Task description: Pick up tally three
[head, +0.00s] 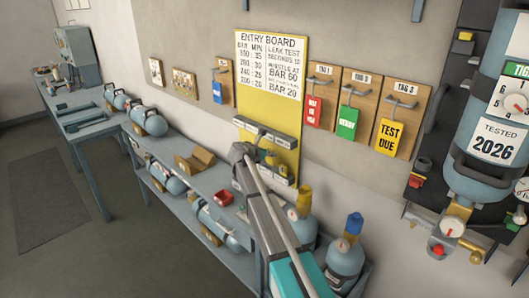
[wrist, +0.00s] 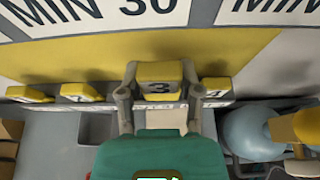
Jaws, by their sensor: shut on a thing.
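Tally three (wrist: 160,84) is a yellow block marked 3, between the two fingers of my gripper (wrist: 158,100) in the wrist view. The fingers are shut on its sides. It looks larger and slightly higher than the other yellow tallies, one (wrist: 30,93), two (wrist: 80,91) and four (wrist: 216,90), along the grey rail (wrist: 62,103). I cannot tell whether it still touches the rail. In the head view my gripper (head: 243,154) is at the lower part of the yellow entry board (head: 245,100), and tally three cannot be made out there.
A grey shelf bench (head: 165,155) with blue cylinders runs along the wall on the left. Blue cylinders with yellow and blue tops (head: 346,262) stand close right of my arm. Tags (head: 391,135) hang on the wall to the right. A large cylinder (head: 490,140) is at far right.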

